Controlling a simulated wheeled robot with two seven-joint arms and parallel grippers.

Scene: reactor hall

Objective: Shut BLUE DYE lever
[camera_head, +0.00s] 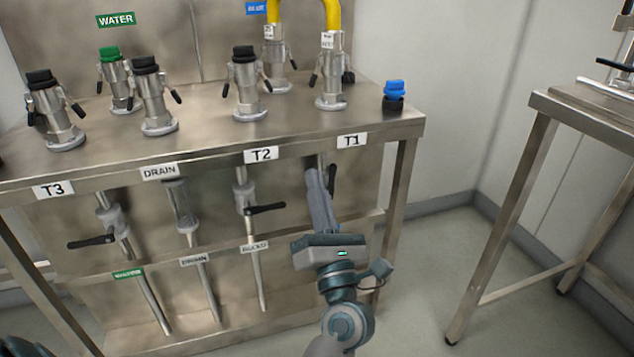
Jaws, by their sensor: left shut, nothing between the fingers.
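My left gripper (318,178) is shut and empty. Its fingers point up at the pipe under the T1 label (352,141), in front of that pipe's valve. A dark lever handle (332,179) shows upright just right of the fingertips; I cannot tell whether they touch. The gripper hides most of this pipe and any label on it. Left of it, the pipe under T2 has a black lever (265,209) lying sideways, above a small white label (255,247) too small to read surely. A blue sign (256,7) at the top is cut off. My right gripper is not in view.
The steel bench (215,135) carries several capped couplings, a yellow hose (333,15) and a blue-topped knob (394,92). Another black lever (92,241) sits above the green label (129,273). A second steel table (580,107) stands right, with open floor between.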

